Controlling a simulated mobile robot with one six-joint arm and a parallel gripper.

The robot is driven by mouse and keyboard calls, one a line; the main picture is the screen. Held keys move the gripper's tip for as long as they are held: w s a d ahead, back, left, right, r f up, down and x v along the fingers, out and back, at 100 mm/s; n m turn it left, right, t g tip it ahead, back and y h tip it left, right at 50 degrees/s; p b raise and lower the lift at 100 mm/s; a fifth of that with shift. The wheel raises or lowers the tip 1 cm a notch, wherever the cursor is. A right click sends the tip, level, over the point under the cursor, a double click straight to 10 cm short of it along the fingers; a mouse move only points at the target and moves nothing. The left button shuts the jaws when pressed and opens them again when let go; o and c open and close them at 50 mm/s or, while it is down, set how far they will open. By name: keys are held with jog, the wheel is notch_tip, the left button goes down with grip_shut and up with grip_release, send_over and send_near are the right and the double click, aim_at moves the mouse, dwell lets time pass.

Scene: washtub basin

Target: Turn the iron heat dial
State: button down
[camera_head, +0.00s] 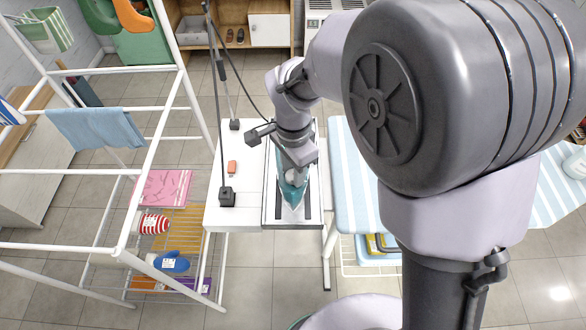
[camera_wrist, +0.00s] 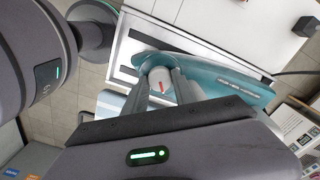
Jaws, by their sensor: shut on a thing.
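The iron (camera_head: 291,189) is teal with a pale soleplate tip and lies on a dark-framed rest at the end of a white table. In the wrist view the teal iron (camera_wrist: 225,84) stretches across the picture. Its heat dial (camera_wrist: 161,84) is a round whitish knob with a red mark. My gripper (camera_wrist: 162,88) has its two dark fingers on either side of the dial, closed on it. In the head view my gripper (camera_head: 294,165) is over the iron and hides much of its body and the dial.
The white table (camera_head: 239,214) holds a small orange object (camera_head: 232,167) and thin black stands. An ironing board (camera_head: 349,180) with a striped blue cover stands close on the right. A white drying rack (camera_head: 158,137) with cloths fills the left.

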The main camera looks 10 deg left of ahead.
jog(key=c, duration=1)
grip_release()
notch_tip(320, 180, up, 17)
jog(key=p, duration=0.6)
jog(key=shift+r, duration=0.2)
jog(key=shift+d, duration=0.1)
